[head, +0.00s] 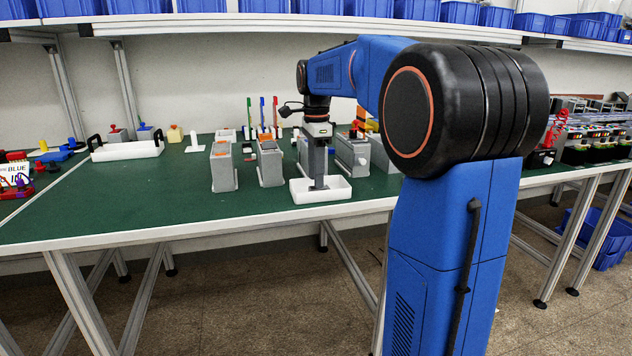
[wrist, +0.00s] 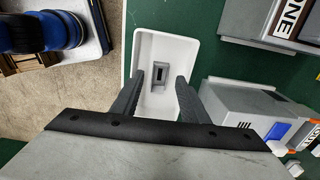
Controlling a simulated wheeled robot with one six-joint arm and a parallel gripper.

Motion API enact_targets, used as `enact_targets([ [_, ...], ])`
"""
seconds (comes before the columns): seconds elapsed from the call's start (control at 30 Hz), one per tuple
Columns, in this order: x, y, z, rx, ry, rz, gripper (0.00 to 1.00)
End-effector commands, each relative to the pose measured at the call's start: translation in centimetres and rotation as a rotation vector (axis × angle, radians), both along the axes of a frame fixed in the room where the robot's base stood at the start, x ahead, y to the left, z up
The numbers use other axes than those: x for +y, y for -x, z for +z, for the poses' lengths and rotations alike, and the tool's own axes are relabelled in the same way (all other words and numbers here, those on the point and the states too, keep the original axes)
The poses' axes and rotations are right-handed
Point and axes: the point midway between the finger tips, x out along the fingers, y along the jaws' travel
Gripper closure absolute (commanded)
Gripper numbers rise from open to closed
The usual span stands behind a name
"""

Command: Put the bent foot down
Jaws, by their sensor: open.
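A small grey piece with a dark slot, probably the bent foot (wrist: 160,66), lies in a shallow white tray (wrist: 180,48) in the wrist view. My gripper (wrist: 160,77) is open above the tray, one finger on each side of the piece, with gaps visible. In the head view my gripper (head: 319,184) points straight down into the white tray (head: 341,194) near the table's front edge. The piece cannot be made out in the head view, and I cannot tell whether it is bent.
Grey box-shaped units (head: 222,168) stand left of and behind the tray on the green table (head: 120,208). A grey unit (wrist: 245,112) is close to my right finger in the wrist view. A white handled tray (head: 126,151) stands farther left. The front left tabletop is clear.

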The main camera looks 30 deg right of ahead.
Motion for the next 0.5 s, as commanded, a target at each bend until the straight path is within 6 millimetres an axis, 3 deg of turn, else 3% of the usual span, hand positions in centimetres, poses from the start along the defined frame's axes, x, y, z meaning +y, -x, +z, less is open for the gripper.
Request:
enact_targets([
  [0.3, 0.0, -0.1, 6.2, -0.002, 0.001, 0.0, 0.59],
  [0.5, 0.0, -0.1, 8.6, -0.001, 0.0, 0.0, 0.59],
])
